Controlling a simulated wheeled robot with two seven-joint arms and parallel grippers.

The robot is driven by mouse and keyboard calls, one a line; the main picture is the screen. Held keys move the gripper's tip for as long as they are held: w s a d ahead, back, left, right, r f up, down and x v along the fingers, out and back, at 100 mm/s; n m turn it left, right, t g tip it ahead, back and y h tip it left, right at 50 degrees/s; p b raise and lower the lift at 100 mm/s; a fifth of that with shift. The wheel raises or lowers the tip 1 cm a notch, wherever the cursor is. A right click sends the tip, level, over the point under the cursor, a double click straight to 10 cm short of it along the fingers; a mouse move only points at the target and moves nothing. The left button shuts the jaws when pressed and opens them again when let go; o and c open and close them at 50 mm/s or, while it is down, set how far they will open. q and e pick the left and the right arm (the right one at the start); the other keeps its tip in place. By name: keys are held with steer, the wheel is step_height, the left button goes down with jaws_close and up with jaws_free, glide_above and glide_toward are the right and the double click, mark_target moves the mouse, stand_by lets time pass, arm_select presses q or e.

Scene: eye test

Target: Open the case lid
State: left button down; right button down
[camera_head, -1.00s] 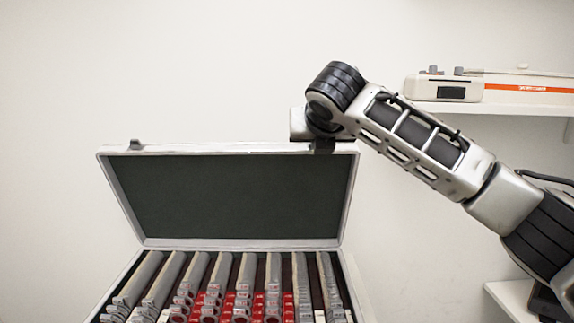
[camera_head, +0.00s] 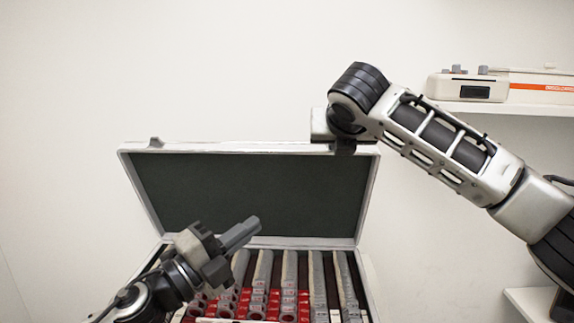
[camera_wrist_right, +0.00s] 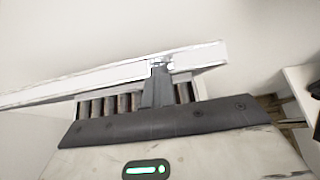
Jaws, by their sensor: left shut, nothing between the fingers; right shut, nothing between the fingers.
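The case lid (camera_head: 250,185) stands raised, tilted back, with its dark lining facing me and a pale metal rim. The case body (camera_head: 366,290) is below it, its left part hidden by my left arm. My right gripper (camera_head: 345,146) is at the right end of the lid's top edge, mostly hidden by its own wrist; in the right wrist view its shut fingers (camera_wrist_right: 158,72) reach the pale lid edge (camera_wrist_right: 100,77). I cannot tell if they touch it. My left gripper (camera_head: 240,235) is shut and empty, in front of the lid's lower left part, above the case.
Rows of grey and red items (camera_head: 290,285) fill the case. A shelf (camera_head: 520,108) at the upper right holds a white device (camera_head: 467,87) with an orange stripe. A lower shelf edge (camera_head: 527,302) shows at the right. The wall space above the lid is clear.

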arm_select(q)
step_height(320, 180, up, 4)
steer(key=w+m, duration=0.1)
steer(key=m, duration=0.3)
glide_toward(296, 153)
steer(key=shift+g+h, duration=0.3)
steer(key=shift+g, duration=0.1)
steer(key=shift+s+d+x, duration=0.15)
steer(key=shift+x, duration=1.45)
steer(key=shift+s+d+x, duration=0.15)
steer(key=shift+x, duration=1.4)
steer(key=shift+f, duration=0.1)
steer(key=shift+w+r+n, duration=0.2)
steer(key=shift+w+n, duration=0.05)
steer(key=shift+w, duration=0.2)
steer(key=shift+w+r+n, duration=0.2)
steer(key=shift+w+n, duration=0.05)
steer(key=shift+w, duration=0.2)
arm_select(e)
steer(key=c, duration=2.2)
jaws_free()
